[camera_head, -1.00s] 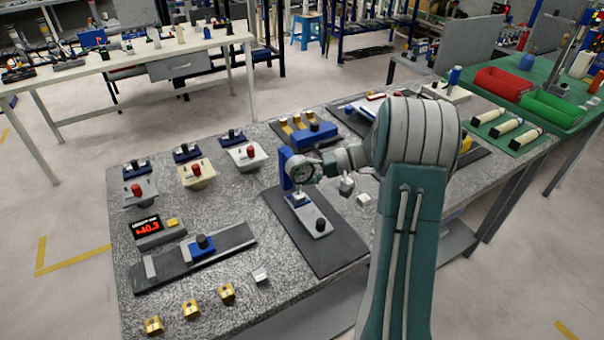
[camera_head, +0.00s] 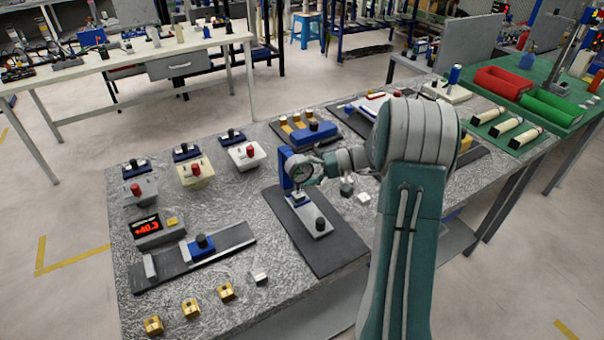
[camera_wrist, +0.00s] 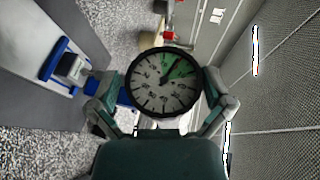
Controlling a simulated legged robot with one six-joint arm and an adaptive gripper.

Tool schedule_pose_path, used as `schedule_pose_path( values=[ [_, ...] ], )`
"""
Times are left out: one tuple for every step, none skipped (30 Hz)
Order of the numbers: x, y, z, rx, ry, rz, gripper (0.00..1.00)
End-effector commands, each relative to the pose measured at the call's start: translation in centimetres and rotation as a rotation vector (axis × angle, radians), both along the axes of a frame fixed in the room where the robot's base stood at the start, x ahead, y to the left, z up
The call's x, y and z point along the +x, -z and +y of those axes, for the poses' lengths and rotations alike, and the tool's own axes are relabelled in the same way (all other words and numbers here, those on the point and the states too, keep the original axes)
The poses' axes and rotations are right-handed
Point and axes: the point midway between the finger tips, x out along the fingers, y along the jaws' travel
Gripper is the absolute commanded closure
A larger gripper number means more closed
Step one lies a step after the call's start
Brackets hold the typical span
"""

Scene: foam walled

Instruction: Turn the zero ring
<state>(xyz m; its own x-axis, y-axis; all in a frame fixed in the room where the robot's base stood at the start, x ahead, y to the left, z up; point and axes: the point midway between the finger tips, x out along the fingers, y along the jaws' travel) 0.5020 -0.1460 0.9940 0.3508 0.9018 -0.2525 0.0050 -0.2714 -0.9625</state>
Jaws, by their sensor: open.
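The dial gauge (camera_head: 300,170) stands on a blue post on a dark mat, with a grey and blue slide (camera_head: 313,218) below it. In the wrist view its round face (camera_wrist: 165,82) fills the middle, with a dark ring (camera_wrist: 134,98) around it, a green sector at the top and a dark needle. My gripper (camera_wrist: 165,101) is open, with one finger on each side of the ring; I cannot tell whether the fingers touch it. In the head view my gripper (camera_head: 316,170) is at the right of the dial, partly hidden by my arm.
A digital readout (camera_head: 147,227) and a slide on a dark rail (camera_head: 218,251) stand at the left. Several brass blocks (camera_head: 190,308) lie along the front edge. Red-knobbed boxes (camera_head: 195,173) and a blue block (camera_head: 313,132) stand behind.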

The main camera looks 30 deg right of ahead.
Motion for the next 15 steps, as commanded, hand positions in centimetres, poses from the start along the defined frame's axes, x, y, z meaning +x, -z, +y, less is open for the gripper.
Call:
schedule_pose_path(
  values=[
    [-0.1,-0.1,-0.4,0.000,0.003,-0.001,0.00],
    [-0.2,-0.2,-0.8,0.000,0.003,-0.001,0.00],
    [-0.4,-0.3,-1.3,0.000,0.004,-0.001,0.00],
    [-0.6,-0.5,-1.7,0.000,0.005,-0.001,0.00],
    [-0.8,-0.6,-2.3,-0.001,0.005,-0.001,0.00],
    [-1.1,-0.8,-3.0,-0.001,0.005,-0.001,0.00],
    [-1.3,-0.9,-3.6,-0.001,0.006,-0.001,0.00],
    [-1.6,-1.1,-4.2,0.000,0.006,-0.002,0.00],
    [-1.8,-1.3,-5.0,-0.001,0.004,-0.001,0.00],
    [-2.1,-1.4,-5.6,-0.002,0.005,-0.001,0.00],
    [-2.3,-1.6,-6.1,-0.001,0.005,0.000,0.00],
    [-2.6,-1.8,-6.9,-0.001,0.004,-0.001,0.00],
    [-2.8,-1.9,-7.4,-0.002,0.004,0.000,0.00],
    [-3.0,-2.0,-7.9,0.000,0.003,0.001,0.00],
    [-3.2,-2.2,-8.5,-0.002,0.003,0.001,0.00]
  ],
)
